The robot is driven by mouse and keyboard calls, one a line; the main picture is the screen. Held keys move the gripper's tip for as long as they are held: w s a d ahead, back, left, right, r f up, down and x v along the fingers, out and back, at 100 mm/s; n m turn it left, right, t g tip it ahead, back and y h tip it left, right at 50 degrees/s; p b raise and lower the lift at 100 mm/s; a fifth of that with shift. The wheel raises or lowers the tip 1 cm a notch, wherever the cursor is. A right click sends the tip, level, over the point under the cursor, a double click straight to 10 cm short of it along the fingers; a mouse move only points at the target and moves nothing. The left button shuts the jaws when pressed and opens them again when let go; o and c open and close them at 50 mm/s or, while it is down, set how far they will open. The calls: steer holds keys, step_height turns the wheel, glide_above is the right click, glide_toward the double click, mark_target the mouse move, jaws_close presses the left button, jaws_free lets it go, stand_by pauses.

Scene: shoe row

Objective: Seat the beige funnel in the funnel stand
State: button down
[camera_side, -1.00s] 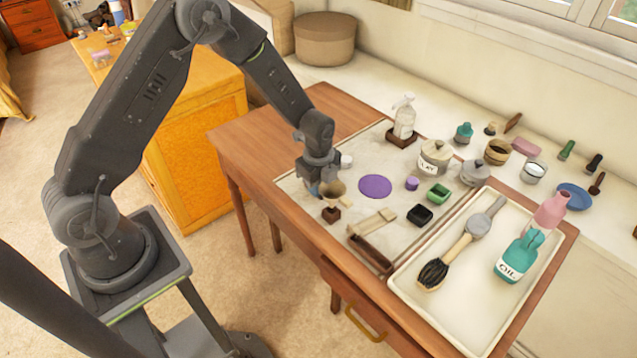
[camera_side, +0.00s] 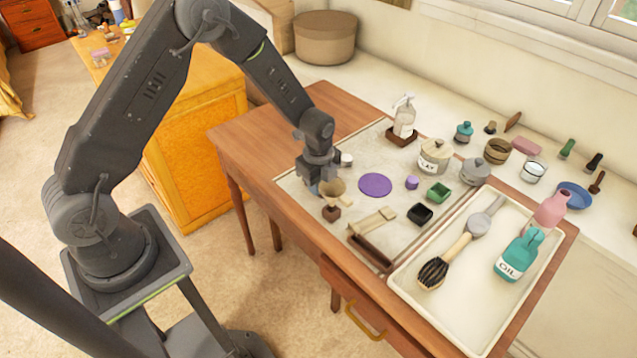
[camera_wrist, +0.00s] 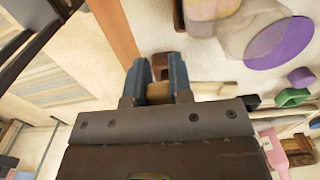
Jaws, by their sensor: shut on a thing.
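The beige funnel (camera_side: 334,187) is in my gripper (camera_side: 321,189), near the left front of the work mat. My gripper is shut on it. In the wrist view the blue fingers (camera_wrist: 159,88) close on a small tan part of the funnel (camera_wrist: 158,94). The small dark brown funnel stand (camera_side: 331,213) is just below the funnel in the side view, and a brown piece of it shows past the fingertips in the wrist view (camera_wrist: 167,62). I cannot tell whether the funnel's spout touches the stand.
A purple disc (camera_side: 375,185) lies right of the gripper. A wooden piece (camera_side: 372,224) and a long brown holder (camera_side: 371,253) lie in front. A black dish (camera_side: 420,214) and green dish (camera_side: 438,192) are farther right. A white tray (camera_side: 404,281) holds a brush and bottles.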

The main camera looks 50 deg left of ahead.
steer(key=shift+f, duration=1.55)
steer(key=shift+r, duration=0.15)
steer(key=shift+r, duration=1.1)
steer(key=shift+f, duration=1.25)
stand_by(0.6)
steer(key=c, duration=0.9)
jaws_free()
steer(key=shift+w, duration=0.1)
steer(key=shift+c, duration=0.2)
